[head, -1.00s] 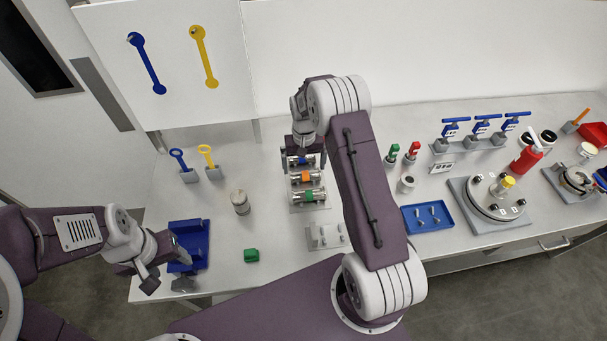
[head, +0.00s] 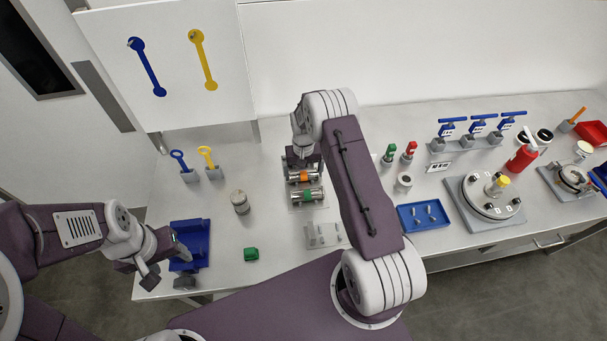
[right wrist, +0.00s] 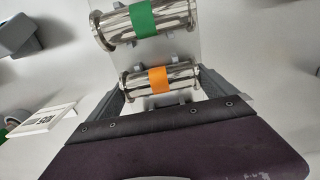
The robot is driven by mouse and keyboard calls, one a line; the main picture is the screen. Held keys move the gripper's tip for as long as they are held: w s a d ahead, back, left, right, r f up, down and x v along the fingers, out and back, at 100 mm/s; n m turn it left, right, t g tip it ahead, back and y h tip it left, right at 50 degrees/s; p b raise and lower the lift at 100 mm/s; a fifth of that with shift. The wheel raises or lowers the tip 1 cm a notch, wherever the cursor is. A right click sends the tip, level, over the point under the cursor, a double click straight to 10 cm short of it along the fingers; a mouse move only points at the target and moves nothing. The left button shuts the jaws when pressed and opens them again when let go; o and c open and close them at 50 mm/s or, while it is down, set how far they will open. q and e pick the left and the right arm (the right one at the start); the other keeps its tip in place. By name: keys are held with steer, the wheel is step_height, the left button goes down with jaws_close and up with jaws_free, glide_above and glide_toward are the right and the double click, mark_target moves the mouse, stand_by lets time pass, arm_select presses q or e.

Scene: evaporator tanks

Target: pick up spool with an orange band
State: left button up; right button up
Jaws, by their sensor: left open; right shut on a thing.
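The spool with an orange band (head: 301,177) is a shiny metal cylinder on the grey rack (head: 307,206). In the right wrist view the spool (right wrist: 160,80) lies lengthwise between the fingers of my right gripper (right wrist: 163,78), which is shut on its ends. It still looks seated at the rack. The green-banded spool (head: 308,195) lies parallel, nearer the front. The blue-banded spool is hidden behind my right gripper in the head view. My left gripper (head: 163,265) is open and empty beside the blue holder at the table's front left.
A blue holder (head: 188,238), a green block (head: 251,254) and a metal cylinder (head: 240,202) stand left of the rack. A light grey fixture (head: 323,235) is in front of it. A blue tray (head: 424,215) and a round flanged vessel (head: 488,197) are to the right.

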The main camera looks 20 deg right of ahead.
mark_target(304, 172)
steer(key=shift+r+b, duration=0.3)
steer(key=shift+r, duration=0.2)
step_height(304, 172, up, 3)
steer(key=shift+d+b, duration=0.1)
steer(key=shift+b, duration=0.6)
steer(key=s+d+r+b, duration=0.2)
steer(key=s+d+r, duration=0.3)
steer(key=d, duration=0.5)
steer(key=shift+d+r+b, duration=0.15)
steer(key=shift+r+b, duration=0.15)
steer(key=shift+r, duration=0.75)
